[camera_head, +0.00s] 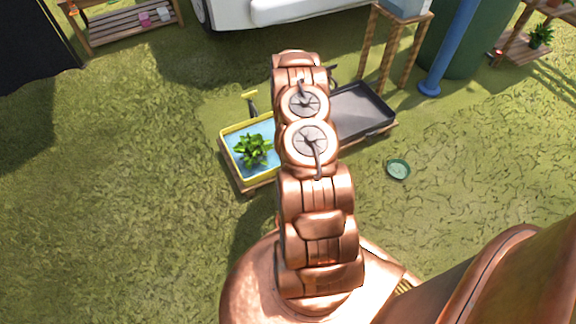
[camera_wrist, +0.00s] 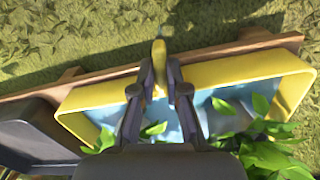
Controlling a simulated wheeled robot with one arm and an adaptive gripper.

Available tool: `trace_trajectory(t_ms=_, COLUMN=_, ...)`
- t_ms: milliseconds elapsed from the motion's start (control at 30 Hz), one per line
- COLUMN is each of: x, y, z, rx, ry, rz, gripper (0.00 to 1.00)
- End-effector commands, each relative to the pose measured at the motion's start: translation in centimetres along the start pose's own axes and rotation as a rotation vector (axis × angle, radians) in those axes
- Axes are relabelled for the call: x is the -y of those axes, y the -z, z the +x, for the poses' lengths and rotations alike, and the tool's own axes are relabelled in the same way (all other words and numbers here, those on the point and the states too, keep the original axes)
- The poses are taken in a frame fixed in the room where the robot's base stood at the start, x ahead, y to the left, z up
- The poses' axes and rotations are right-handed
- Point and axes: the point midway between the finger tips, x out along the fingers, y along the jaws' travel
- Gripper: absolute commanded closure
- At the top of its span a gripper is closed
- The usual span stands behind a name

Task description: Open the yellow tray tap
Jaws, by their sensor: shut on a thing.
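The yellow tray (camera_head: 229,161) is a low yellow-rimmed box with blue inside and a green plant in it. It shows in the wrist view (camera_wrist: 232,70) with part of the plant on the right. In the wrist view my gripper (camera_wrist: 166,82) is above the tray's edge, its fingers shut on a narrow yellow tap handle (camera_wrist: 158,53). A yellow T-shaped piece on a dark stem (camera_head: 250,94) stands at the tray's back edge. I cannot tell if it is the held piece.
A dark tray (camera_head: 363,112) sits beside the yellow one, also in the wrist view (camera_wrist: 30,140). Both rest on a wooden frame (camera_wrist: 110,72). A small green dish (camera_head: 398,170) lies on the grass. A wooden stand and blue pipe (camera_head: 449,45) are behind. Grass at left is clear.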

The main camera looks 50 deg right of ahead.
Motion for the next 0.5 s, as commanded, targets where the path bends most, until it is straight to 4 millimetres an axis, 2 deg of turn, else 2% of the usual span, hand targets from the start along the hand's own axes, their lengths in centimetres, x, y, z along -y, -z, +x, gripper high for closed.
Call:
trace_trajectory(t_ms=200, x=0.04, y=0.46, z=-0.17, rx=-0.011, ry=-0.002, rz=-0.125, gripper=1.0)
trace_trajectory(t_ms=500, x=0.06, y=0.51, z=-0.14, rx=-0.012, ry=-0.003, rz=-0.207, gripper=1.0)
